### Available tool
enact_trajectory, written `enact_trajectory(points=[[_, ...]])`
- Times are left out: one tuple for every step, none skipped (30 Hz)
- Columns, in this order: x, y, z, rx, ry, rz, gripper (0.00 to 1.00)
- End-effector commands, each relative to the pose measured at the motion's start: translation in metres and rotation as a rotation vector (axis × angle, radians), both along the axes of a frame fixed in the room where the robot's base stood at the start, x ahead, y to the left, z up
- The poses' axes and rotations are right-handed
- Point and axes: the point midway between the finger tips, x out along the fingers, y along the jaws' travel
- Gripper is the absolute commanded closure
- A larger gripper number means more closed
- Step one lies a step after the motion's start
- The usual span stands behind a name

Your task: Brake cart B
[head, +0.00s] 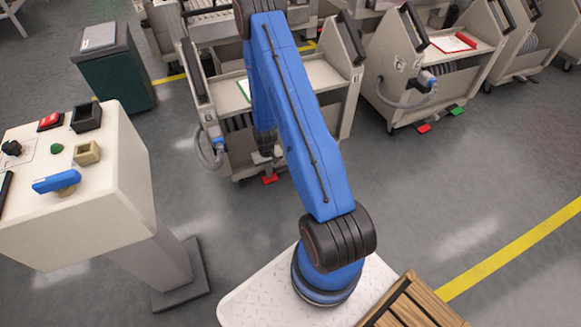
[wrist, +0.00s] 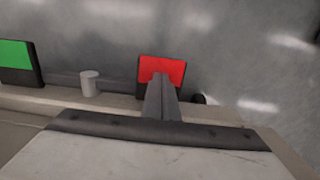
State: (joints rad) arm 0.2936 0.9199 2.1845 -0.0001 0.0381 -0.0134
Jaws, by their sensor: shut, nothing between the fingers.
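The middle cart (head: 335,85) stands behind my blue arm; its letter is not readable to me. Its red pedal (head: 270,179) sticks out low at the front, and it shows in the wrist view (wrist: 174,66) as a red plate with a black edge. The green pedal (wrist: 14,54) is to the left in the wrist view; my arm hides it in the head view. My gripper (wrist: 161,78) is shut and empty, its fingertips overlapping the red pedal in the picture. In the head view, my gripper (head: 266,154) is just above the pedal. I cannot tell if they touch.
Another cart (head: 385,60) with red and green pedals (head: 441,118) stands to the right. A control pedestal (head: 90,200) with buttons and a blue handle is at left. A green bin (head: 115,80) stands behind it. Open floor lies at right.

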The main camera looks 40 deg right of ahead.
Motion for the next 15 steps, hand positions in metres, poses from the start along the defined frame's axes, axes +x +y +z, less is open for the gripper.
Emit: enact_trajectory(points=[[0.0002,-0.0001,-0.0018,0.000,0.000,0.000,1.00],[0.0004,-0.0001,-0.0027,0.000,-0.001,0.000,1.00],[0.0004,-0.0001,-0.0039,0.000,-0.001,0.000,1.00],[0.0005,-0.0001,-0.0049,0.000,-0.001,0.000,1.00],[0.0005,-0.0001,-0.0059,0.000,-0.001,0.000,1.00],[0.0004,-0.0001,-0.0073,0.000,-0.001,0.000,1.00],[0.0006,-0.0001,-0.0071,0.000,-0.001,0.000,1.00],[0.0006,-0.0001,-0.0069,-0.001,-0.002,0.000,1.00],[0.0006,-0.0001,-0.0068,0.000,-0.001,0.000,1.00],[0.0005,0.0000,-0.0067,0.000,-0.001,0.000,1.00],[0.0005,0.0000,-0.0067,0.000,-0.001,0.000,1.00],[0.0005,0.0000,-0.0067,0.000,-0.001,0.000,1.00],[0.0005,0.0000,-0.0067,0.000,-0.001,0.000,1.00],[0.0005,0.0000,-0.0065,0.000,-0.001,0.000,1.00],[0.0006,-0.0001,-0.0056,0.000,-0.001,0.000,1.00]])
